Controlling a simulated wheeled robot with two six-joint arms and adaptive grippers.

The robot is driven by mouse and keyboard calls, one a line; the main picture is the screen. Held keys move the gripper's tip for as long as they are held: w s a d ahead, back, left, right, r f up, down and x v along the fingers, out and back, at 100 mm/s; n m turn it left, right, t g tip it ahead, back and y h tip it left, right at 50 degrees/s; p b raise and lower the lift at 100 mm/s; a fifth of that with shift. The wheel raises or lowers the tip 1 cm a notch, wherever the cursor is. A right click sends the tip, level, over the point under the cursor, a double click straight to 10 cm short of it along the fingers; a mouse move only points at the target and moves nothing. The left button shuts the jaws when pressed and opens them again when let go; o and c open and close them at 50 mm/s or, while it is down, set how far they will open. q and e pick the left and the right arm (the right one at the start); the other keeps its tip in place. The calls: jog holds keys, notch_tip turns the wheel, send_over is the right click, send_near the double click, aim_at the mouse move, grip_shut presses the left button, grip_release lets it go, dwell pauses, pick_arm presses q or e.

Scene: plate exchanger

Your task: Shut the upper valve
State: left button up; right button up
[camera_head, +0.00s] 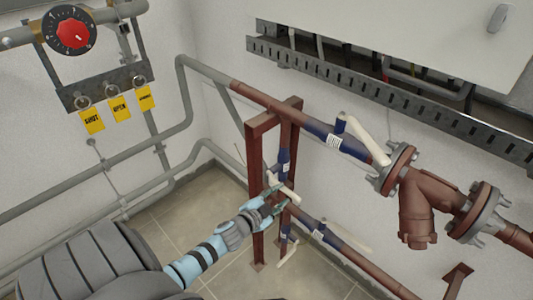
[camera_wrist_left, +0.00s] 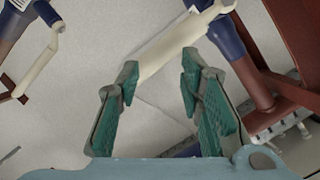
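My left gripper (camera_head: 275,201) reaches in from the lower left, beside the red post frame. In the left wrist view the fingers (camera_wrist_left: 158,88) are open and apart. A cream lever (camera_wrist_left: 185,42) crosses just past the fingertips, and I cannot tell whether they touch it. The lever (camera_head: 285,190) belongs to a blue valve (camera_head: 283,162) on a short vertical pipe. A higher blue valve (camera_head: 335,137) on the upper red pipe has a cream lever (camera_head: 368,139) slanting down right. Which one is the upper valve is not marked. My right gripper is out of view.
The lower pipe has another blue valve (camera_head: 322,232) with a cream lever (camera_head: 348,240). A further lever (camera_head: 288,252) hangs below. The red post frame (camera_head: 257,190) stands close by. Flanged red pipework (camera_head: 420,200) is at right. Yellow tags (camera_head: 119,108) hang under a red dial (camera_head: 70,35).

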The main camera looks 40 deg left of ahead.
pick_arm(q)
jog(key=s+f+n+g+y, duration=0.1)
jog(key=s+f+n+g, duration=0.1)
jog(key=s+f, duration=0.3)
notch_tip(320, 180, down, 4)
jog(key=shift+a+f+g+b, duration=0.25)
jog(key=shift+g+b, duration=0.15)
